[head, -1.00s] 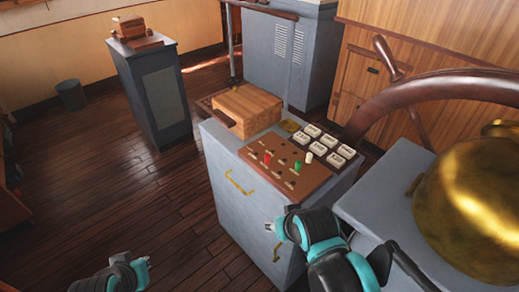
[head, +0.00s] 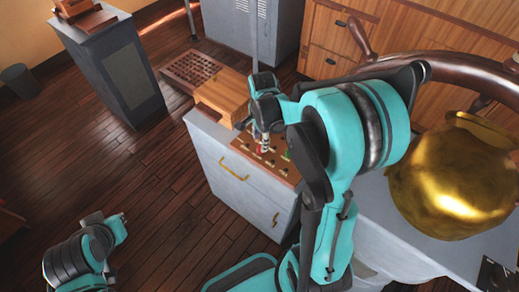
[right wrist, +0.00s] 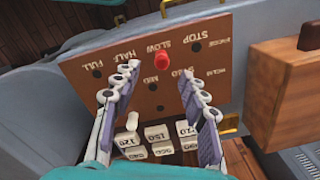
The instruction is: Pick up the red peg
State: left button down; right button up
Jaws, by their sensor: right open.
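The red peg (right wrist: 161,61) stands in the brown lettered board (right wrist: 75,68), near the word SLOW, in the right wrist view. My right gripper (right wrist: 159,71) is open, its two fingers apart on either side of the peg's line, with nothing held. In the head view the right gripper (head: 262,140) is over the board (head: 278,166) on the grey cabinet and largely hides the peg. A green peg (head: 287,155) shows beside it. A white peg (right wrist: 132,121) stands nearer the white buttons. My left gripper (head: 121,217) is low at the left, away from the cabinet; its jaws are unclear.
A wooden box (head: 222,95) stands beside the board, and it also shows close to the right finger's side in the right wrist view (right wrist: 285,95). White labelled keys (right wrist: 157,133) lie below the board. A brass dome (head: 450,185) and ship's wheel (head: 440,65) are at the right.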

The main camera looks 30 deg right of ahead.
aim_at(260, 152)
jog(key=f, duration=0.1)
jog(key=f+b, duration=0.1)
jog(key=f, duration=0.3)
jog(key=shift+w+f, duration=0.15)
jog(key=shift+w, duration=0.1)
jog(key=c, duration=0.8)
jog(key=shift+c, duration=0.2)
